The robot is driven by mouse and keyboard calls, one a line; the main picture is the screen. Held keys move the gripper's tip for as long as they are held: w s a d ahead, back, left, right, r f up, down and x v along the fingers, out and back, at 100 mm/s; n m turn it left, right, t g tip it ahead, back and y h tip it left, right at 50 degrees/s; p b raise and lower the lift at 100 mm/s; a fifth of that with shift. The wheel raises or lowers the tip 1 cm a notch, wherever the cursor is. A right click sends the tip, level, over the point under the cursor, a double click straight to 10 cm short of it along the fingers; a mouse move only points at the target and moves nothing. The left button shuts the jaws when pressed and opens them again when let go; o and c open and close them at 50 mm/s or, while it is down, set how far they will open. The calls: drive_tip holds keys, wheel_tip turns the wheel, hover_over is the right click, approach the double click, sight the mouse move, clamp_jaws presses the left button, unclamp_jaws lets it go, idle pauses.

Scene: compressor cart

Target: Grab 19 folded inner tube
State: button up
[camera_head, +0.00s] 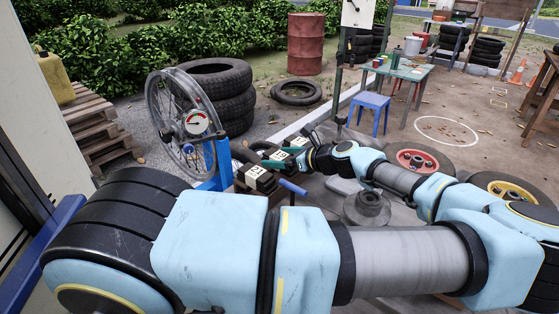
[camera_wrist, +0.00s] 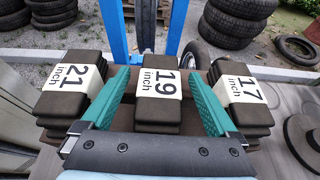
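The folded inner tube labelled 19 inch (camera_wrist: 158,88) is a dark stack with a white paper band, in the middle of a row in the wrist view. My gripper (camera_wrist: 156,76) is open, with one green finger on each side of this stack. Gaps show between the fingers and the stack; whether either finger touches it lower down is hidden. The 21 inch stack (camera_wrist: 72,84) is left of the left finger and the 17 inch stack (camera_wrist: 240,98) is right of the right finger. In the head view, the green fingers are at the middle stack of the row.
A blue wheel stand (camera_head: 223,160) with a spoked wheel and gauge is just beyond the row. Grey weight plates (camera_head: 367,209) lie to the right on the cart. Stacked tires (camera_head: 228,85) and a blue stool (camera_head: 369,105) stand farther back. The neighbouring stacks are close beside the fingers.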

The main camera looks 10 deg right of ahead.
clamp_jaws()
idle(0.6)
